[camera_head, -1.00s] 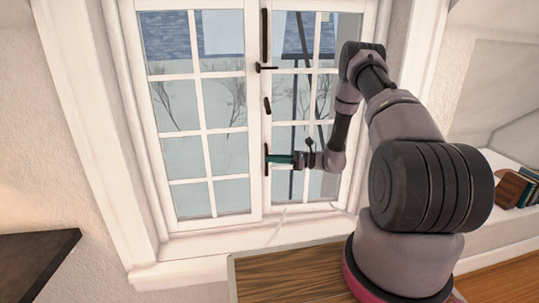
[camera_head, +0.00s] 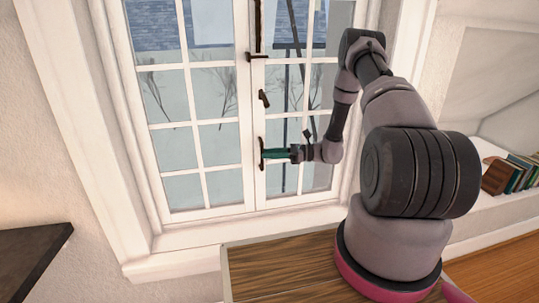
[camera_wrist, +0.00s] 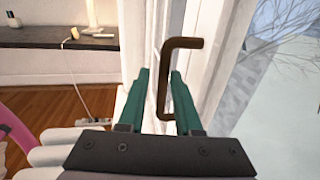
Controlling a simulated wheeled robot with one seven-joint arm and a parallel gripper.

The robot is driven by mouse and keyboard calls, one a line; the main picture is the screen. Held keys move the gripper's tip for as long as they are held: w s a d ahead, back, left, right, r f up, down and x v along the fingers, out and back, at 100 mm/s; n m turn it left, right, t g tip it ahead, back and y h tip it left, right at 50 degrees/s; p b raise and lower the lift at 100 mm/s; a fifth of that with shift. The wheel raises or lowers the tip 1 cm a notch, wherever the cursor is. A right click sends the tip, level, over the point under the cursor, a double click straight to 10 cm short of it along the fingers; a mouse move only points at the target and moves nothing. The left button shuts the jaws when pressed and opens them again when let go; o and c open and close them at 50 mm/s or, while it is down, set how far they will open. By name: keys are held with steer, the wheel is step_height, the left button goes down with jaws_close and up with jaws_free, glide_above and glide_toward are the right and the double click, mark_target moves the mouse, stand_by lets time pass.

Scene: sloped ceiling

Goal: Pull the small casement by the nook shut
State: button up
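The white casement window has two paned sashes. The right sash (camera_head: 260,190) carries a dark bracket-shaped pull handle (camera_head: 262,168) low on its left stile. The left sash (camera_head: 205,213) stands beside it. I cannot tell how far the right sash is ajar. My gripper (camera_head: 268,153) is at this handle, reaching in from the right. A gap shows at the left finger.
A dark shelf top (camera_head: 30,255) is at the lower left; the wrist view shows small items on a dark ledge (camera_wrist: 50,38). A wooden top (camera_head: 270,265) lies below the sill (camera_head: 190,258). Books (camera_head: 515,175) stand in a nook at the right.

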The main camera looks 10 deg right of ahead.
steer(key=s+d, duration=0.2)
steer(key=d, duration=0.8)
steer(key=shift+d, duration=0.3)
steer(key=s+a+r+n+g+h, duration=0.1)
steer(key=s+a+r+n+h, duration=0.15)
steer(key=r, duration=0.55)
steer(key=s+a+r+n+g+h, duration=0.2)
steer(key=s+r+n+h, duration=0.15)
steer(key=r, duration=0.45)
steer(key=s+a+r+n+g+h, duration=0.1)
steer(key=s+a+r+n+h, duration=0.2)
steer(key=r, duration=0.5)
steer(key=s+d+r+n+t+h, duration=0.1)
steer(key=s+r+n+t+h, duration=0.5)
steer(key=s+r, duration=0.9)
steer(key=s+n+t, duration=0.1)
steer(key=s+t, duration=0.1)
steer(key=s, duration=0.1)
steer(key=shift+s+d+h, duration=0.2)
steer(key=shift+s+h, duration=0.1)
steer(key=shift+h, duration=0.1)
